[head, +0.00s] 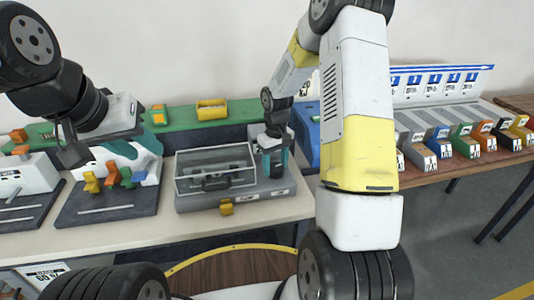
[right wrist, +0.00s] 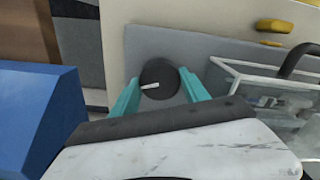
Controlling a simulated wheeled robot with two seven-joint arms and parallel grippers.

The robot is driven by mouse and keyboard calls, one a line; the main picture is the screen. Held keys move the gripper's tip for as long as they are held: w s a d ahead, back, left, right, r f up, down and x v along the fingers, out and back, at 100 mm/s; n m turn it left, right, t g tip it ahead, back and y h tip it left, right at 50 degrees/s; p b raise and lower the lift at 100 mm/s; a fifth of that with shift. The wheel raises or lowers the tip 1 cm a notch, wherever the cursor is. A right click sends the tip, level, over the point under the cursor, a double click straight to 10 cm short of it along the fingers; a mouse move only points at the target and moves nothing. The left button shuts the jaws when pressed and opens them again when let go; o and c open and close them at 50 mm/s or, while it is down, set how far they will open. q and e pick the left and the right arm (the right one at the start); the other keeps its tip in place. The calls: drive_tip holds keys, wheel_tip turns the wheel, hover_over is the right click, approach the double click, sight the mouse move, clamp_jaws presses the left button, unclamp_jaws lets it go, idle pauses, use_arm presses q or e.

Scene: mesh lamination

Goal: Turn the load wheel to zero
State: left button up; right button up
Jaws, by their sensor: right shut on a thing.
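The load wheel is a dark round knob (right wrist: 158,82) with a short white mark, on the grey panel in the right wrist view. My right gripper (right wrist: 155,90) has its teal fingers on either side of the wheel and is shut on it. In the head view my right gripper (head: 275,158) reaches down at the right end of the grey machine (head: 238,196), beside its clear-walled box; its fingers largely hide the wheel there. My left gripper (head: 140,158) hangs over another station at the left, its teal fingers apart, with nothing seen between them.
The clear box (head: 215,170) is close beside my right gripper. A blue block (head: 306,132) stands to its right and also shows in the right wrist view (right wrist: 38,115). Yellow, orange and blue handles (head: 110,174) are under my left gripper. Several coloured bins (head: 465,140) stand far right.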

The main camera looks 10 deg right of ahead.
sight(275, 167)
drive_tip(key=n, duration=1.3)
drive_tip(key=shift+n, duration=0.4)
idle(0.4)
drive_tip(key=o, duration=1.4)
drive_tip(key=shift+c, duration=0.2)
drive_tip(key=shift+r, duration=3.9)
